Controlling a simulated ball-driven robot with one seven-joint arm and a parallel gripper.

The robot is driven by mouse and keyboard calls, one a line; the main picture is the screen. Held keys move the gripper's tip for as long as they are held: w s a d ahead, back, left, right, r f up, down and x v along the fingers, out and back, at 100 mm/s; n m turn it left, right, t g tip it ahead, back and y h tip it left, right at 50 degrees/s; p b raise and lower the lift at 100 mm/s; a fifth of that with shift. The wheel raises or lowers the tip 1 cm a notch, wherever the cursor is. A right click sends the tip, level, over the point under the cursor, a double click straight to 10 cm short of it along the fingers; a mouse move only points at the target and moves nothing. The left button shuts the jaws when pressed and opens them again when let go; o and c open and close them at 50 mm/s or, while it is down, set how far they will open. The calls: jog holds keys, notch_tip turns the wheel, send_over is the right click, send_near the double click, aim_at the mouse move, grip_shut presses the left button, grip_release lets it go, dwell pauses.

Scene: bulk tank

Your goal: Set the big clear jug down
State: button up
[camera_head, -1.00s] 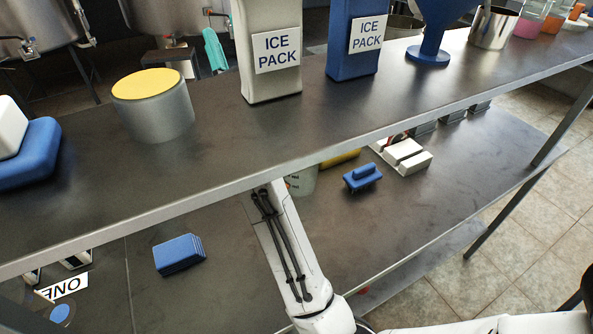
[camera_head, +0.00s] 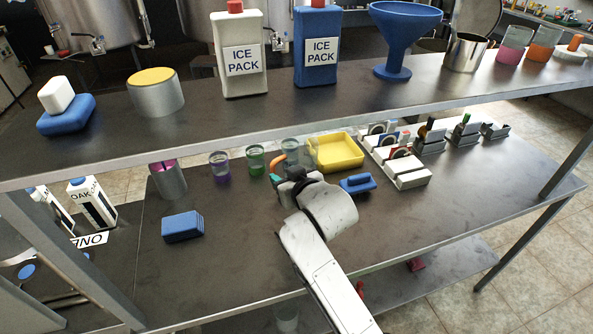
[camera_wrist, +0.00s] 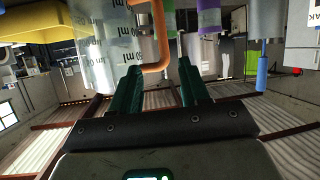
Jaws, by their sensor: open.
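The big clear jug (camera_head: 290,150) is on the lower shelf (camera_head: 250,225), beside the yellow tub and behind my gripper in the head view. Its base is hidden there. In the upside-down wrist view the jug (camera_wrist: 105,45) shows black ml markings and an orange handle (camera_wrist: 163,35). My gripper (camera_wrist: 160,72) is open, its two green fingers spread either side of the handle's curved end. I cannot tell whether they touch it.
A yellow tub (camera_head: 337,152), a blue-handled block (camera_head: 357,183) and white racks (camera_head: 400,165) are right of the jug. Small beakers with green (camera_head: 255,162) and purple (camera_head: 219,168) contents are left. A blue stack (camera_head: 182,226) lies front left. The upper shelf (camera_head: 250,118) overhangs behind.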

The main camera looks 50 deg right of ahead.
jog(key=shift+a+f+x, duration=0.1)
jog(key=shift+x, duration=1.25)
jog(key=shift+a+f+x, duration=0.15)
jog(key=shift+x, duration=1.2)
jog(key=shift+a+f+x, duration=0.1)
jog(key=shift+x, duration=1.25)
grip_shut()
